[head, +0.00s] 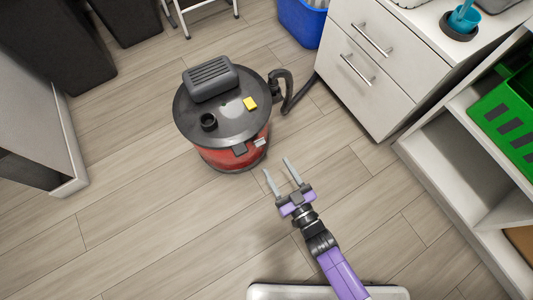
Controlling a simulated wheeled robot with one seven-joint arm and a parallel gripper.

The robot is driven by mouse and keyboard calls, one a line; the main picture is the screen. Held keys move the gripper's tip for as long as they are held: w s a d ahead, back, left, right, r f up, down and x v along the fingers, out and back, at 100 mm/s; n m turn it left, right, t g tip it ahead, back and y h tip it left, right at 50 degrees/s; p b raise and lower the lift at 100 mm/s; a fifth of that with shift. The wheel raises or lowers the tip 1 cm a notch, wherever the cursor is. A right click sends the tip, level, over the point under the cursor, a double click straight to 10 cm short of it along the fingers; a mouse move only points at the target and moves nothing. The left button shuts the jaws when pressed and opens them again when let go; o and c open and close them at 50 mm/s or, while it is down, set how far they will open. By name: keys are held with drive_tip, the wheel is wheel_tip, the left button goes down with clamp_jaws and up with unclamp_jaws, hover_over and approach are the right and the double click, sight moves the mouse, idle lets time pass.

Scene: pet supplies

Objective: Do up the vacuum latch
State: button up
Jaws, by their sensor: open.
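The vacuum (215,122) stands upright on the floor left of centre, with a red drum (227,161) and a dark grey round lid (228,120). On its near side, at the lid's edge, is a small dark latch-like piece (239,149); a small pale piece (260,142) sits to its right. I cannot tell whether the latch is open or fastened. My gripper (277,167) is open and empty, apart from the vacuum, to the lower right of its near side. Its two grey fingers point up towards the vacuum.
A black hose (290,98) curves off the vacuum's right side towards a white drawer cabinet (377,62). White shelving (455,170) with a green basket (508,115) stands at right. A blue bin (301,22) is behind. The floor left and in front of the vacuum is clear.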

sight(259, 144)
drive_tip(key=b+x, duration=0.2)
drive_tip(key=x, duration=0.6)
drive_tip(key=shift+a+f, duration=0.2)
drive_tip(key=shift+a, duration=0.1)
